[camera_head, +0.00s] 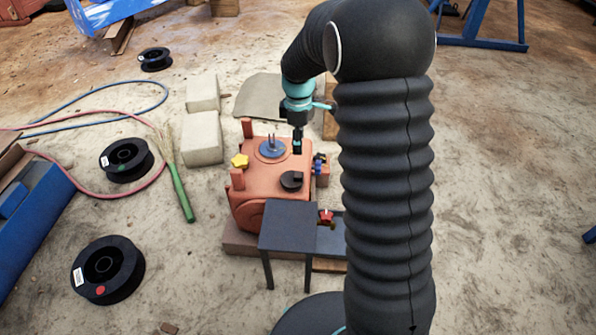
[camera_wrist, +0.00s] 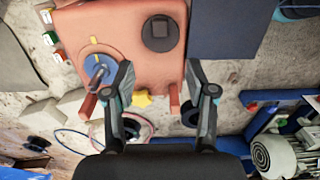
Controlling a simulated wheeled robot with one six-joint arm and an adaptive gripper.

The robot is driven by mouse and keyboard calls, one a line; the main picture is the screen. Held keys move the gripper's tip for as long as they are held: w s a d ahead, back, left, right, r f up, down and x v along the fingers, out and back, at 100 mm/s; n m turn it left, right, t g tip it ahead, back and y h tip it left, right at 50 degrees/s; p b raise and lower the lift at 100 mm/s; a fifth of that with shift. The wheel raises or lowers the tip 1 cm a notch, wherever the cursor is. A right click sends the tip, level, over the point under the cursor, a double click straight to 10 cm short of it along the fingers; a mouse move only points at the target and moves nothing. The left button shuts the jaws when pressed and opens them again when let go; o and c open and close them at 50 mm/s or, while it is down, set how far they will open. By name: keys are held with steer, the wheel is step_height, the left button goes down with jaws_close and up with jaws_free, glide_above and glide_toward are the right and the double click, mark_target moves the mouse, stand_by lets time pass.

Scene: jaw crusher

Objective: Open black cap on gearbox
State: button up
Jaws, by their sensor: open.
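The orange-red gearbox (camera_head: 262,205) stands in the middle of the head view, and its top fills the upper middle of the wrist view (camera_wrist: 120,25). The round black cap (camera_head: 291,181) with a raised block sits on its top. It also shows in the wrist view (camera_wrist: 160,33), just beyond the fingertips and roughly in line with the gap between them. My gripper (camera_wrist: 158,75) is open and empty, with its fingers apart. In the head view my gripper (camera_head: 297,146) hangs over the far right of the gearbox top, apart from the cap; its fingertips are hard to make out.
A blue-grey disc with upright prongs (camera_head: 272,148) and a yellow star knob (camera_head: 239,161) are also on the gearbox. Orange posts rise at its left edge. A small dark table (camera_head: 288,228) stands in front. Pale blocks (camera_head: 202,138) and black spools (camera_head: 107,270) lie left.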

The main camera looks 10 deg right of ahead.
mark_target(299, 174)
step_height(299, 174, down, 13)
steer(key=shift+f+b, duration=0.2)
steer(key=shift+b, duration=0.2)
jaws_close()
